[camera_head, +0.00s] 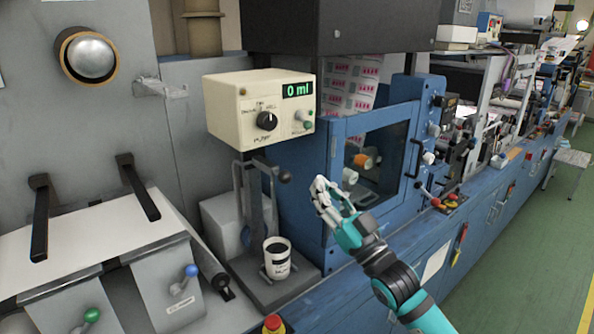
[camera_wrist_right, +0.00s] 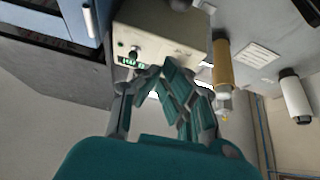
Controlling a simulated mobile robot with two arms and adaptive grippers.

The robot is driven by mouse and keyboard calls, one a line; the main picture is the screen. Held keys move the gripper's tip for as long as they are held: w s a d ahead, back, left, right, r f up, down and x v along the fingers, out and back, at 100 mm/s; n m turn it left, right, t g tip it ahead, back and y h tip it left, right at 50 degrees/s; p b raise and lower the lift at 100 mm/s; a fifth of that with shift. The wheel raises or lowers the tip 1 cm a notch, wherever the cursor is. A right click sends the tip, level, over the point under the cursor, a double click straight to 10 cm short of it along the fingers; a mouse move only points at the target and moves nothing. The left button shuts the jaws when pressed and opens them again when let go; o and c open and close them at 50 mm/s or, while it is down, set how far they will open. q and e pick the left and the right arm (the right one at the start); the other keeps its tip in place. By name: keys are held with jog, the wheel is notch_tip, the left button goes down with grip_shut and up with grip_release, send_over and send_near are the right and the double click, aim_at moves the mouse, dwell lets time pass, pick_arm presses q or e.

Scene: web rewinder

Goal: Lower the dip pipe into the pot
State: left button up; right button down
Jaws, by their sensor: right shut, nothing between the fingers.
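The white pot (camera_head: 277,264) with a dark top and black lettering stands on the grey base of a small stand (camera_head: 243,205). The stand has upright posts and a lever ending in a dark ball knob (camera_head: 285,176), above the pot. I cannot clearly tell the dip pipe from the stand's grey posts. My right gripper (camera_head: 322,193) is shut and empty, to the right of the knob and apart from it. Its closed fingers (camera_wrist_right: 172,78) also show in the right wrist view. My left gripper is not in view.
A cream pump box (camera_head: 232,108) with a knob and a display reading 0 ml is above the stand. A blue machine (camera_head: 340,190) stands behind my right gripper. A red button (camera_head: 273,323) is at the front. Black-handled covers (camera_head: 130,225) lie to the left.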

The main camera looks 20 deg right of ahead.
jog(key=p, duration=0.5)
send_near(282, 132)
jog(key=x, duration=0.4)
jog(key=shift+w+a+r, duration=0.1)
jog(key=shift+w+r, duration=0.1)
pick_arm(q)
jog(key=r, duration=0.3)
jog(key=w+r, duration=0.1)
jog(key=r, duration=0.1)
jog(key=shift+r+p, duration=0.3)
pick_arm(e)
jog(key=f, duration=0.4)
jog(key=shift+w+f, duration=0.25)
jog(key=shift+w, duration=0.1)
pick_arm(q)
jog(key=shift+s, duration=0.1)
pick_arm(e)
jog(key=shift+a, duration=0.1)
